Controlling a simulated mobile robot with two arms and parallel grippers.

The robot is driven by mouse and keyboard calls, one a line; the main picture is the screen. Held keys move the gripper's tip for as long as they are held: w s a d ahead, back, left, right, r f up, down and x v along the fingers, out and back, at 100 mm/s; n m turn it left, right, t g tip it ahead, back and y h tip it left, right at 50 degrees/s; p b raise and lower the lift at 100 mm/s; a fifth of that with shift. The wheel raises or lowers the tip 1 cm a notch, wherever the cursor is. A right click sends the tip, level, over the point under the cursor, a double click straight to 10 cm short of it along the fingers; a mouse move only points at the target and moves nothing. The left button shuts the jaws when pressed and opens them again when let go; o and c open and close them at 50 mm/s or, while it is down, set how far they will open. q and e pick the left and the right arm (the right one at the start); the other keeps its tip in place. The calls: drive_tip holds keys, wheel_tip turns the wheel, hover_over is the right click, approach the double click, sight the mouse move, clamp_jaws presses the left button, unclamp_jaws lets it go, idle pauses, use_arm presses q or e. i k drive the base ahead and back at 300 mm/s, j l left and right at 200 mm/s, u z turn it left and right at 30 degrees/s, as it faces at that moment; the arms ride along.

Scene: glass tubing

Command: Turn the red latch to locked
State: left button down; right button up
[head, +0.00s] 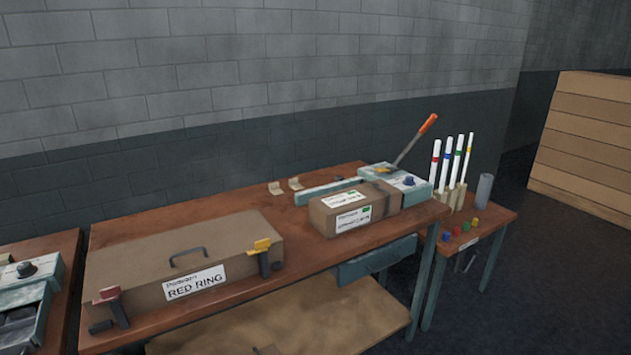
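A long brown case (225,235) lies on the wooden workbench, with a dark handle on its lid and a white label reading RED RING. The red latch (107,295) is at the case's front left corner. Its red head sits on a dark upright piece that reaches down the case's front. A yellow latch (262,246) on a similar dark piece is at the case's front right. Whether the red latch is locked cannot be told from here. Neither of my grippers is in view.
A taped, labelled carton (355,208) stands right of the case on the workbench (285,262). Behind it is a grey device (408,184) with an orange-handled lever. A side table (497,216) holds several banded tubes. Another bench with a grey device (30,290) is at far left.

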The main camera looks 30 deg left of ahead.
sight(108, 294)
drive_tip(key=u, duration=2.25)
